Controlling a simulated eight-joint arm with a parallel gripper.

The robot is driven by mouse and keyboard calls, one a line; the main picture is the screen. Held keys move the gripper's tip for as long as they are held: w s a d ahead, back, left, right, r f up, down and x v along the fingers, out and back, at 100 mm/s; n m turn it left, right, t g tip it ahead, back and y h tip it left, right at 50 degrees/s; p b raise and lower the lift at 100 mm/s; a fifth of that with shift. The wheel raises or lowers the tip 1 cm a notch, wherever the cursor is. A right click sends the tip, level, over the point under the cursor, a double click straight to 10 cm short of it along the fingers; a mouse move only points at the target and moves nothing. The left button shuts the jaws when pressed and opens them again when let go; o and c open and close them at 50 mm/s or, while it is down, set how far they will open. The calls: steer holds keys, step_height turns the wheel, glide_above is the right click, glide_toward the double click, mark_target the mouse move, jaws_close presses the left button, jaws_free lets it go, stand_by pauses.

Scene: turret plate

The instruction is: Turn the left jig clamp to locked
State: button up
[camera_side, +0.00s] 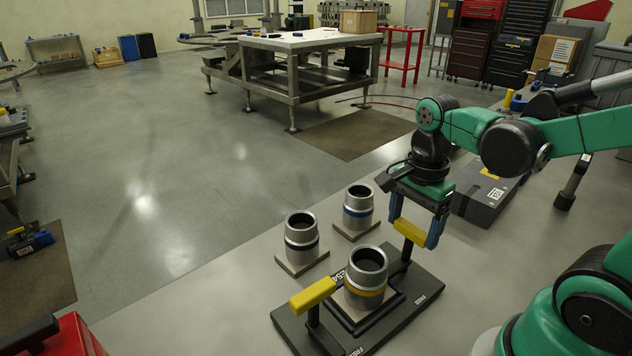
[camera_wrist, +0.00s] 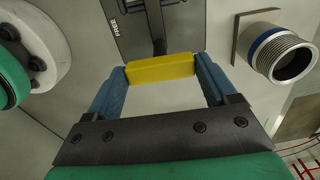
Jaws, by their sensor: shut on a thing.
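A dark jig plate (camera_side: 420,297) lies on the bench with two yellow-handled clamps. The clamp handle at the picture's left (camera_side: 313,293) stands free of my gripper. My gripper (camera_side: 412,232) is shut on the yellow handle of the other clamp (camera_side: 410,234), at the plate's far right. In the wrist view the blue fingers (camera_wrist: 161,80) press on both ends of that yellow handle (camera_wrist: 160,68), and its dark post runs onto the plate (camera_wrist: 190,30). A FREE label is printed beside the post. A grey cylinder with a yellow band (camera_side: 366,272) sits between the clamps.
A black-banded cylinder (camera_side: 301,234) and a blue-banded cylinder (camera_side: 358,207) stand on square pads behind the jig; the blue-banded one also shows in the wrist view (camera_wrist: 280,52). A dark box (camera_side: 484,198) lies right of my gripper. The bench front left is clear.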

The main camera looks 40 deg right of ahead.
stand_by(0.4)
steer(key=o, duration=1.1)
steer(key=shift+r, duration=0.1)
steer(key=shift+r, duration=2.7)
steer(key=shift+w+a+f+n+t, duration=0.15)
steer(key=shift+n+t, duration=0.1)
steer(key=shift+n, duration=0.35)
steer(key=shift+w+a+f+n+t, duration=0.15)
steer(key=shift+n+t, duration=0.1)
steer(key=shift+n, duration=0.35)
steer(key=w+a+n+t, duration=0.1)
steer(key=n+t, duration=0.1)
steer(key=n, duration=0.3)
steer(key=w+a+n+t, duration=0.1)
steer(key=a+n+t, duration=0.1)
steer(key=n, duration=0.4)
steer(key=w+a+f+n+t, duration=0.1)
steer(key=n+t, duration=0.1)
steer(key=n, duration=0.3)
steer(key=shift+w+a+n, duration=0.25)
steer(key=shift+a+n, duration=0.05)
steer(key=shift+n, duration=0.1)
